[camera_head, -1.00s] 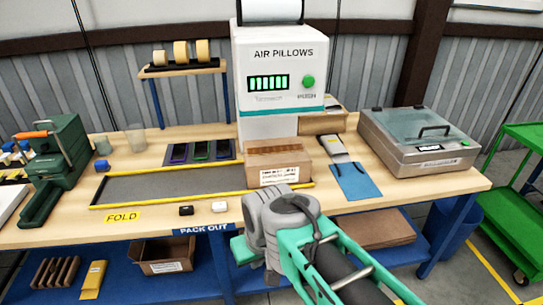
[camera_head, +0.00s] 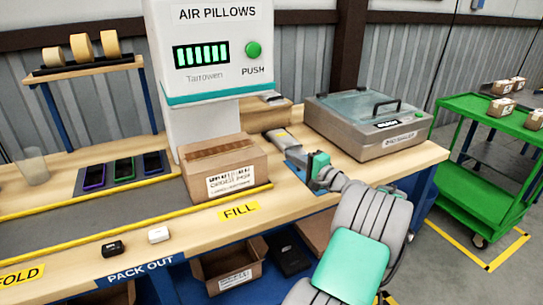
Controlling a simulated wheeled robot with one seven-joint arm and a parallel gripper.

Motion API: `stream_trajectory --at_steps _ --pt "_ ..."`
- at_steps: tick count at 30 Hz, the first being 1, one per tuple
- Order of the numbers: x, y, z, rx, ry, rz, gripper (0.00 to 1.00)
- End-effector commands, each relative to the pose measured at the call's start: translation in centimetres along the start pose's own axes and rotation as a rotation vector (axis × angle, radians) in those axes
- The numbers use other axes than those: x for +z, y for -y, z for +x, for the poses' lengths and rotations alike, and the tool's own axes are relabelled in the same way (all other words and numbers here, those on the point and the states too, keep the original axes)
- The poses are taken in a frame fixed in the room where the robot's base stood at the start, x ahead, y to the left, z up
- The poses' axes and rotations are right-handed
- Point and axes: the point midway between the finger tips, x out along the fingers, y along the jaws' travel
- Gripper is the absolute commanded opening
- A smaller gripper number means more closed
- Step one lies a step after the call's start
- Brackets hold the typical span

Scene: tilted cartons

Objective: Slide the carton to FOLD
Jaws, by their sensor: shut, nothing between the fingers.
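The carton (camera_head: 222,170) is a closed brown box with a white label on its front. It sits at the right end of the grey lane (camera_head: 90,222), between yellow rails, behind the yellow FILL label (camera_head: 239,211). The yellow FOLD label (camera_head: 22,277) is at the lower left, partly cut off by the picture edge. My gripper (camera_head: 314,172) is to the right of the carton, apart from it, over the blue pad (camera_head: 296,168). It is shut and empty; its fingertips are small and hard to make out.
The AIR PILLOWS machine (camera_head: 210,50) stands right behind the carton. Three phones in a dark tray (camera_head: 123,171) lie behind the lane. A black and a white small case (camera_head: 158,235) lie in front. A grey sealer (camera_head: 375,123) is at right. The lane left of the carton is clear.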

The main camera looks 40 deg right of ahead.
Motion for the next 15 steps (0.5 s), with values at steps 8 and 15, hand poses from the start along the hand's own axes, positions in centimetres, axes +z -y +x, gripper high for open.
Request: stream_trajectory --at_steps 8,15 --pt "-1.1 0.1 4.4 0.003 -0.02 -0.005 0.0" --pt "-0.2 0.2 8.9 0.003 -0.019 -0.005 0.0"
